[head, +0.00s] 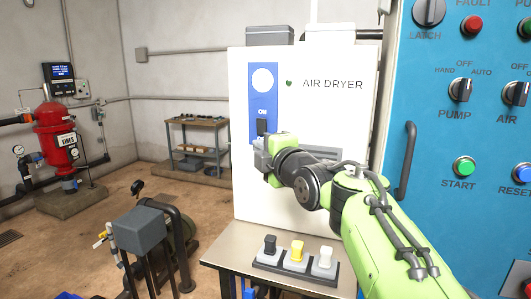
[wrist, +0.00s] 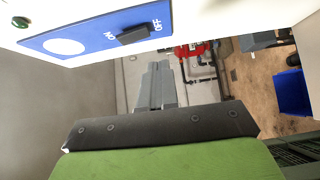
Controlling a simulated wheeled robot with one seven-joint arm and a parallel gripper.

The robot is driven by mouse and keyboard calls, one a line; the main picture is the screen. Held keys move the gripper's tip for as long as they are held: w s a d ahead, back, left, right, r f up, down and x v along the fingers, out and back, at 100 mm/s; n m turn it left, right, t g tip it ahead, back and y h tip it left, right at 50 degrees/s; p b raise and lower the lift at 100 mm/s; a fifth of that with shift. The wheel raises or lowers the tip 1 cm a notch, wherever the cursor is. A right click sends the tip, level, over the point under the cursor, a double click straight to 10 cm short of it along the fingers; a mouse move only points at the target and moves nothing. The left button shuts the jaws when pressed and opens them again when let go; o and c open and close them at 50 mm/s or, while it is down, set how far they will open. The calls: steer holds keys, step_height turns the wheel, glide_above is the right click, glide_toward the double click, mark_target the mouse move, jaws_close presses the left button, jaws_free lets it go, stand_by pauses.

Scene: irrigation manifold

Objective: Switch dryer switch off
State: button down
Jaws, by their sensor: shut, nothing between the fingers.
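The dryer switch (head: 262,127) is a black lever on a blue plate (head: 256,102) on the white air dryer cabinet (head: 330,150). "ON" is printed above it in the head view; "OFF" is hidden there behind my gripper. In the wrist view the switch (wrist: 134,34) stands out between the "ON" and "OFF" labels. Which way it is thrown I cannot tell. My gripper (head: 259,146) is shut and empty, just below the switch in the head view. In the wrist view its closed fingers (wrist: 157,68) appear apart from the switch.
A small green lamp (head: 289,83) sits beside the "AIR DRYER" lettering. A blue control panel (head: 460,130) with knobs and a handle (head: 405,160) stands close on the right. A bench (head: 235,238) with black, yellow and white switches (head: 296,262) lies below my arm.

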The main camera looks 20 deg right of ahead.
steer(key=s+d+f+b, duration=0.1)
steer(key=s+d, duration=0.1)
steer(key=s, duration=0.7)
steer(key=shift+b, duration=0.3)
steer(key=shift+s, duration=0.15)
